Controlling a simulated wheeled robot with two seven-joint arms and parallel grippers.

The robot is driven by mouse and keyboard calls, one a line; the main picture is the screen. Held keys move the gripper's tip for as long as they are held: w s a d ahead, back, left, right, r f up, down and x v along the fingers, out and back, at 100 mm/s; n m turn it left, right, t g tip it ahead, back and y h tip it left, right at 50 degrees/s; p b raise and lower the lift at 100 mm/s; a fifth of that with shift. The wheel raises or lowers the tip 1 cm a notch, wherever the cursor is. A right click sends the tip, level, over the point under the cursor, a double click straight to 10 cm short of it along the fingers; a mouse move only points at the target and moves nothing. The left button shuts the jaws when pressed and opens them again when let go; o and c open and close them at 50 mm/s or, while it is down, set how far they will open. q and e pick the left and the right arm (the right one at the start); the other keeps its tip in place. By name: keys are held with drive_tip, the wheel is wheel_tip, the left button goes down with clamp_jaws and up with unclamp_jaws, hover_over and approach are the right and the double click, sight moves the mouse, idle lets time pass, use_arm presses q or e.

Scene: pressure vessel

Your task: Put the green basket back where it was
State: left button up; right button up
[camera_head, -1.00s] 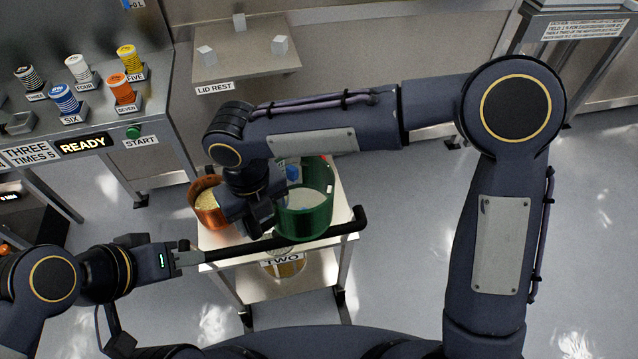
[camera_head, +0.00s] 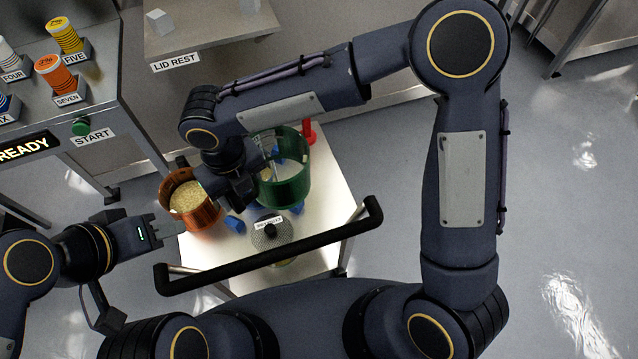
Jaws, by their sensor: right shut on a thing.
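The green basket (camera_head: 292,188) is an open, round green container with pale contents and a blue piece showing inside. It is over the top of a metal cart (camera_head: 325,215); I cannot tell whether it touches the surface. My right gripper (camera_head: 240,190) reaches down at the basket's left side, shut on its near-left wall, with the fingertips partly hidden by the wrist. My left gripper (camera_head: 172,230) is left of the cart, behind the black handle and apart from it. Its jaw opening is unclear.
A copper pot (camera_head: 203,215) of grain stands left of the basket. Blue blocks (camera_head: 235,224), a labelled lid (camera_head: 271,236) and a red object (camera_head: 309,132) are around it. The black handle (camera_head: 275,250) crosses the front. A lid rest shelf (camera_head: 205,25) and station table (camera_head: 95,105) lie behind.

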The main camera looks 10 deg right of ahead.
sight(275, 176)
wheel_tip(275, 176, down, 3)
drive_tip(key=shift+d+r+b, duration=0.1)
drive_tip(key=shift+r+b, duration=0.05)
drive_tip(key=shift+b, duration=0.45)
drive_tip(key=w+d+f, duration=0.1)
drive_tip(key=w+d, duration=0.1)
drive_tip(key=w+d+f, duration=0.1)
drive_tip(key=w+d, duration=0.1)
drive_tip(key=w+d+f, duration=0.1)
drive_tip(key=w+d, duration=0.1)
drive_tip(key=shift+d+f, duration=0.1)
drive_tip(key=shift+f, duration=0.25)
drive_tip(key=shift+w+d+f, duration=0.6)
drive_tip(key=shift+w+f, duration=0.05)
drive_tip(key=shift+f, duration=0.9)
drive_tip(key=shift+w+d+f, duration=0.6)
drive_tip(key=shift+d+f, duration=0.05)
drive_tip(key=shift+f, duration=0.85)
drive_tip(key=shift+w+d+f, duration=0.6)
drive_tip(key=shift+w+f, duration=0.05)
drive_tip(key=shift+f, duration=0.9)
drive_tip(key=shift+f+b, duration=0.3)
drive_tip(key=o, duration=1.4)
